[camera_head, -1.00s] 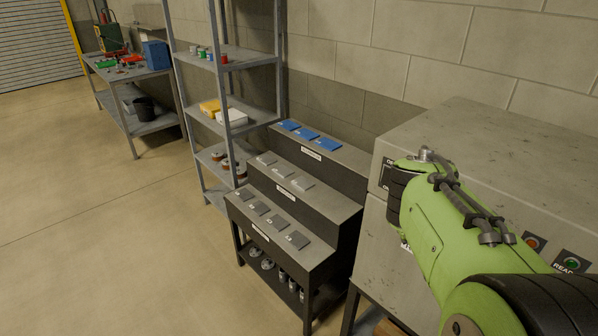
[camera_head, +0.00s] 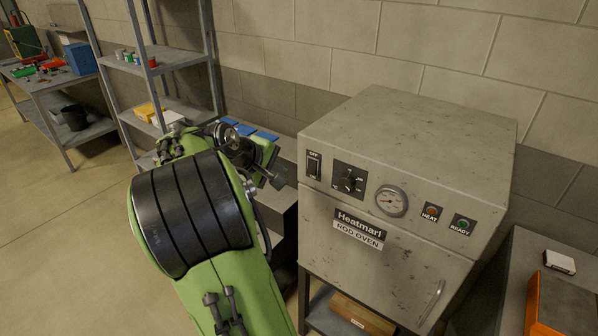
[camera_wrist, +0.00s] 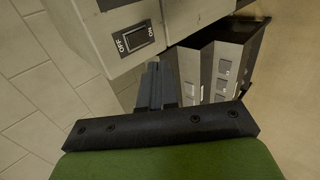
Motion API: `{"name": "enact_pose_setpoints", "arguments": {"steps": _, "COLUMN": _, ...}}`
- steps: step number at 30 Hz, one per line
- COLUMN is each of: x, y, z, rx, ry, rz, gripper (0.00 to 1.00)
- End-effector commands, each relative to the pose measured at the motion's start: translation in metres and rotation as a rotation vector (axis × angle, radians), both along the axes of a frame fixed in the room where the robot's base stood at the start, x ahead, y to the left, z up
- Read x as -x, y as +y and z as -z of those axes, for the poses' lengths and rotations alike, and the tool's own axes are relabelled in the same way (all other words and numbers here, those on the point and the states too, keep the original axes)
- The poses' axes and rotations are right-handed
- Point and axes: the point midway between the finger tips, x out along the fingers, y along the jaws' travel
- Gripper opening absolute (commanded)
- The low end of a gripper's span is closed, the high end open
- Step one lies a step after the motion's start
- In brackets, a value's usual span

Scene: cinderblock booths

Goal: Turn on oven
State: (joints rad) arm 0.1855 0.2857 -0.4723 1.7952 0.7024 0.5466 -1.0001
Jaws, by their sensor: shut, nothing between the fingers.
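The oven (camera_head: 395,245) is a worn grey box labelled "Heatmarl ROD OVEN", on a stand. Its rocker switch (camera_head: 314,167) is at the upper left of the front, marked OFF above; which way it is set is unclear. The switch also shows in the wrist view (camera_wrist: 134,37), between the words OFF and ON. A black dial, a round gauge and HEAT and READY lamps are to its right. My gripper (camera_head: 277,183) is left of the switch, apart from it. In the wrist view its fingers (camera_wrist: 155,78) are together and empty, just below the switch panel.
Metal shelves (camera_head: 180,58) and a workbench (camera_head: 45,85) are farther left. An orange bin (camera_head: 560,305) is on a table at right.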

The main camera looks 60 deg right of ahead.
Motion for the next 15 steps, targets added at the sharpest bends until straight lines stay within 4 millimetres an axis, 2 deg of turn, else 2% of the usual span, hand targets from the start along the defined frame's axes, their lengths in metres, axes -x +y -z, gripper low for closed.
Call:
{"name": "enact_pose_setpoints", "arguments": {"steps": 5, "x": 0.004, "y": -0.016, "z": 0.017, "rx": -0.002, "ry": 0.004, "rz": 0.004, "gripper": 0.00}}
{"name": "enact_pose_setpoints", "arguments": {"steps": 15, "x": 0.013, "y": -0.070, "z": 0.068, "rx": -0.002, "ry": 0.002, "rz": 0.004, "gripper": 0.00}}
